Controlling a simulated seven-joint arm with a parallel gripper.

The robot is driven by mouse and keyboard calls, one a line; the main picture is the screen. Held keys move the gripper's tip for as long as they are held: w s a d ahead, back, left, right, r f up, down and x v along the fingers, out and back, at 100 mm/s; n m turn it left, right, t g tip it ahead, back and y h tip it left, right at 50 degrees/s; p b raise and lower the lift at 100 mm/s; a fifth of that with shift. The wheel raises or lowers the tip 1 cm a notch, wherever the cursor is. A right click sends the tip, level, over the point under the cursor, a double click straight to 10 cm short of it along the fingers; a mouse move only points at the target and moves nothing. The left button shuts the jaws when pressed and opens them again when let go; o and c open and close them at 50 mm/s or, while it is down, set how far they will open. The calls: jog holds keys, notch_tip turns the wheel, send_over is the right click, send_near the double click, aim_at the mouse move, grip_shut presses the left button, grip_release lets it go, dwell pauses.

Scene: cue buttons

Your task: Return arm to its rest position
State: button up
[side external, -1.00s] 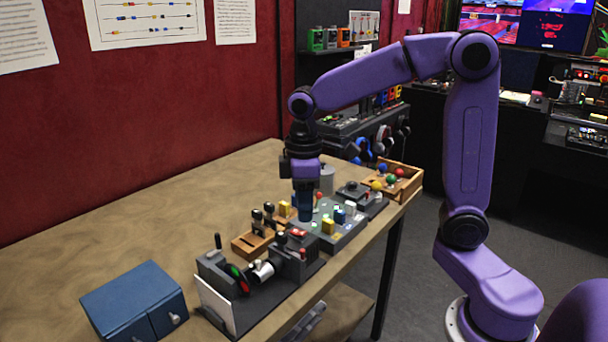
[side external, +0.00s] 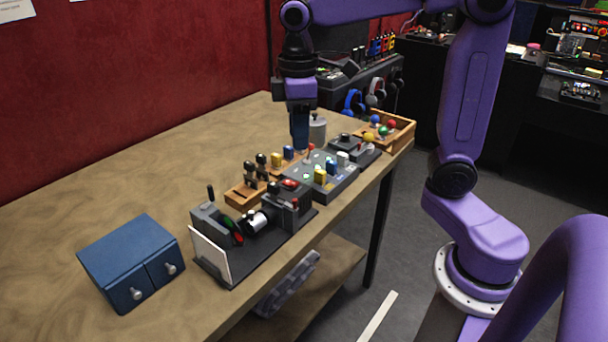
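My gripper (side external: 299,140) points straight down above the work table, just behind the grey button panel (side external: 318,172). Its dark blue fingers look close together, but the view is too small to show whether they are open or shut. No held object can be made out. The panel carries a yellow block (side external: 320,175), a blue block (side external: 331,166), a white block (side external: 342,158), a red-topped stick (side external: 310,151) and small lit green buttons. My fingers hide part of what lies behind the panel.
On the table (side external: 140,185) stand a blue drawer box (side external: 130,255), a dark device with a white plate (side external: 210,257), a wooden holder (side external: 246,193), a grey canister (side external: 317,129) and a wooden tray of coloured balls (side external: 402,135). The table's left and back area is clear.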

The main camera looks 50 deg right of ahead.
jog(key=s+f+n, duration=0.1)
jog(key=s+f, duration=0.4)
jog(key=s, duration=0.5)
jog(key=s+f+n, duration=0.2)
jog(key=s+f, duration=0.3)
jog(key=s, duration=0.5)
jog(key=shift+s+d, duration=0.3)
